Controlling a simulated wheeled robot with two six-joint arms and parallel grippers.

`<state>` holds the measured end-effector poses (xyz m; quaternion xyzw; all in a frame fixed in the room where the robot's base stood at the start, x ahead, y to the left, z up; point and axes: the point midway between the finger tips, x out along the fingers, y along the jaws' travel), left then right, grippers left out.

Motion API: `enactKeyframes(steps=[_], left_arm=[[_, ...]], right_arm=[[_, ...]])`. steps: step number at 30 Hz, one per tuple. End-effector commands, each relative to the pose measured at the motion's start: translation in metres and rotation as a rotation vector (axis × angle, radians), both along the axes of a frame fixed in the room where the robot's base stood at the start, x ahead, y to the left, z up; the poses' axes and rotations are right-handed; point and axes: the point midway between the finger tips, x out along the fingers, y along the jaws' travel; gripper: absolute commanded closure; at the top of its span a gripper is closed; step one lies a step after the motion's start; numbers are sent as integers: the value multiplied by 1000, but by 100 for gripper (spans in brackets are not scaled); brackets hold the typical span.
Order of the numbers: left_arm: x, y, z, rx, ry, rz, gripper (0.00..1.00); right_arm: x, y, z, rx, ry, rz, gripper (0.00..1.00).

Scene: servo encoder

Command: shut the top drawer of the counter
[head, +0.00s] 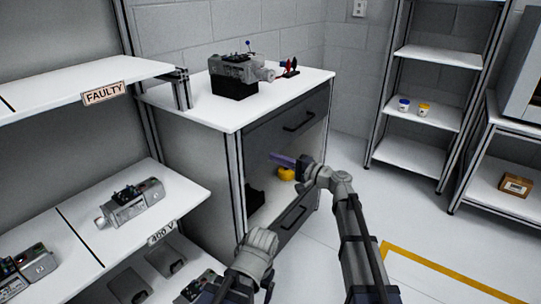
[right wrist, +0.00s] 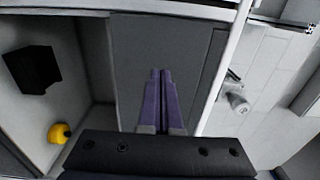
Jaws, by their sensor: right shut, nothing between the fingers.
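The counter (head: 190,150) has a white top and a dark grey top drawer (head: 268,135) with a black bar handle (head: 299,122). The drawer front looks flush or nearly flush under the top; I cannot tell if a small gap is left. My right gripper (head: 284,160) is shut and empty, its purple fingers just below the top drawer, by the open compartment. In the right wrist view its fingers (right wrist: 161,88) lie together before a dark grey panel (right wrist: 135,55). My left arm shows at the bottom of the head view, but its fingers do not.
The open compartment holds a yellow object (head: 287,174) and a black one (head: 255,199). A lower drawer (head: 297,215) is below. A grey device (head: 236,73) stands on the counter. A shelf (head: 175,202) with devices is at left. Floor at right is clear.

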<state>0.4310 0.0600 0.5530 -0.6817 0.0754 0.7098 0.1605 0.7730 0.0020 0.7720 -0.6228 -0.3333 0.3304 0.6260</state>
Motion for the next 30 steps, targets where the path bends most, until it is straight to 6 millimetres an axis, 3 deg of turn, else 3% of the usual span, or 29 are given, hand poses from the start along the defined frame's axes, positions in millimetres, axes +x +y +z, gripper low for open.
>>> enactKeyframes(steps=[9,20,23,26,30], left_arm=[[0,0,0,0,0,1,16],[0,0,0,0,0,1,16],[0,0,0,0,0,1,16],[0,0,0,0,0,1,16],[0,0,0,0,0,1,16]], right_arm=[[-37,-52,-1,-2,0,-2,100],[-49,-71,-1,-2,0,0,100],[-51,-68,-3,-12,2,7,100],[-66,-51,-17,-81,11,51,100],[-117,-5,-66,-322,44,196,100]])
